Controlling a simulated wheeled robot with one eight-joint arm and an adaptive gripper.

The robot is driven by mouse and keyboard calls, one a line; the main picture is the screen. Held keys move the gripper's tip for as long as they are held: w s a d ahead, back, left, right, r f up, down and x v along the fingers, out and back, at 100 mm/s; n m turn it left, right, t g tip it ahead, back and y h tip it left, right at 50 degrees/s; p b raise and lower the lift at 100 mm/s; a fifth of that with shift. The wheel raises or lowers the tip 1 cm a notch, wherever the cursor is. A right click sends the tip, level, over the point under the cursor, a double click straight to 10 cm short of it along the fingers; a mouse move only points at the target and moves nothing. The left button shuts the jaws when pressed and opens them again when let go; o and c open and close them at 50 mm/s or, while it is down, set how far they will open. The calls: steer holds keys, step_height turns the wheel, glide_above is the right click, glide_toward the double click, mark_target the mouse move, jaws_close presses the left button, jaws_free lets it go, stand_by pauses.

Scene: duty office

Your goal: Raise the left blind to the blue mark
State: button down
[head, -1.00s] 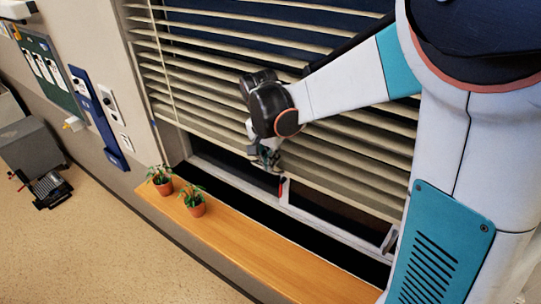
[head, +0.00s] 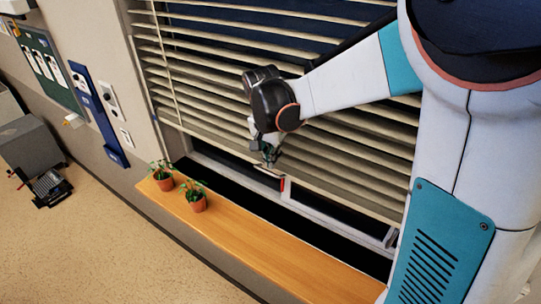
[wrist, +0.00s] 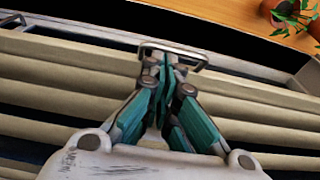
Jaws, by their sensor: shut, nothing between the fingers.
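The beige slatted blind (head: 345,172) hangs across the window, its bottom rail well above the wooden sill. A metal loop handle (wrist: 195,52) sits at the bottom rail; it also shows small in the head view (head: 268,172). My gripper (wrist: 167,60) is shut and empty, its fingertips at the handle's loop. In the head view my gripper (head: 270,156) points down at the blind's lower edge. I cannot tell whether the fingertips are through the loop or just in front of it. A small red mark (head: 282,184) shows on the window frame near the handle. I cannot make out a blue mark.
Two potted plants (head: 162,178) (head: 197,201) stand on the left part of the wooden sill (head: 250,246); the rest of the sill is clear. A blue wall panel (head: 97,112) and a grey cabinet (head: 30,145) are at the left. The blind's cord (head: 165,62) hangs near its left edge.

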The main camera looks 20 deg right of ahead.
step_height(320, 180, up, 10)
steer(key=s+a+b, duration=0.1)
steer(key=s+a, duration=0.1)
steer(key=s+f+n+t+b, duration=0.2)
steer(key=s+f+b, duration=0.4)
steer(key=f+b, duration=0.4)
steer(key=s+a+f+n+t+y+b, duration=0.1)
steer(key=s+f+n+b, duration=0.4)
steer(key=f+b, duration=0.5)
steer(key=s+f+n+t+b, duration=0.3)
steer(key=s+f+b, duration=0.4)
steer(key=f+b, duration=0.3)
step_height(320, 180, down, 3)
steer(key=shift+s+a+f+n+y, duration=0.1)
steer(key=shift+s+a+n+y, duration=0.1)
steer(key=shift+s+n+y, duration=0.15)
stand_by(0.3)
